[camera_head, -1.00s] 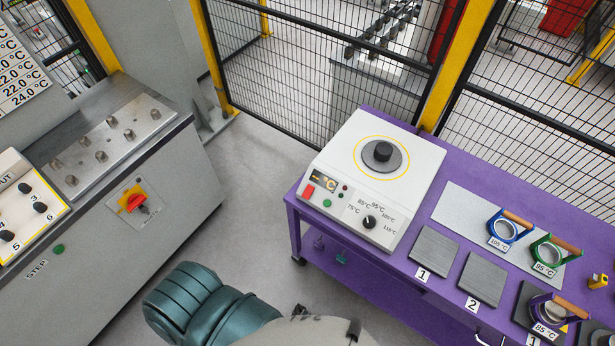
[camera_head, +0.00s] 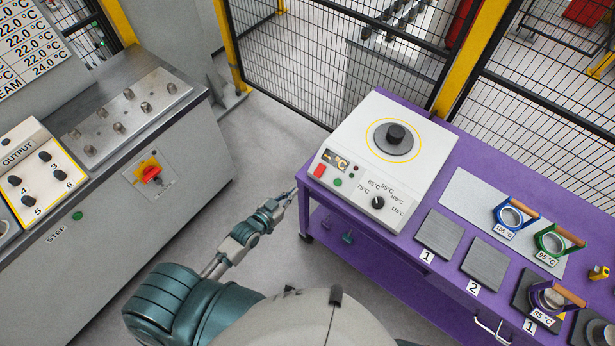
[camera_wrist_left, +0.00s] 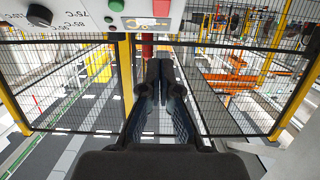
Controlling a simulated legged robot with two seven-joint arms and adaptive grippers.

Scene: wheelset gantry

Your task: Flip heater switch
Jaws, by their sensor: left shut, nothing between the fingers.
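The white heater (camera_head: 350,157) stands on the purple table, with a round dark plate on top. Its front panel has a red switch (camera_head: 319,171), a green button (camera_head: 337,182), a small display and a black temperature dial (camera_head: 378,203). My left gripper (camera_head: 287,197) is low and to the left of the panel, apart from the red switch. In the left wrist view its fingers (camera_wrist_left: 154,72) are shut and empty, pointing toward the panel (camera_wrist_left: 75,15). The red switch (camera_wrist_left: 162,8) shows at the top edge, just beyond the fingertips. My right gripper is not in view.
The purple table (camera_head: 450,172) also holds grey numbered pads, blue and green ring tools and an 85 °C tool. A grey cabinet (camera_head: 180,215) with a red-yellow rotary switch stands left. Mesh fencing is behind. Floor between cabinet and table is clear.

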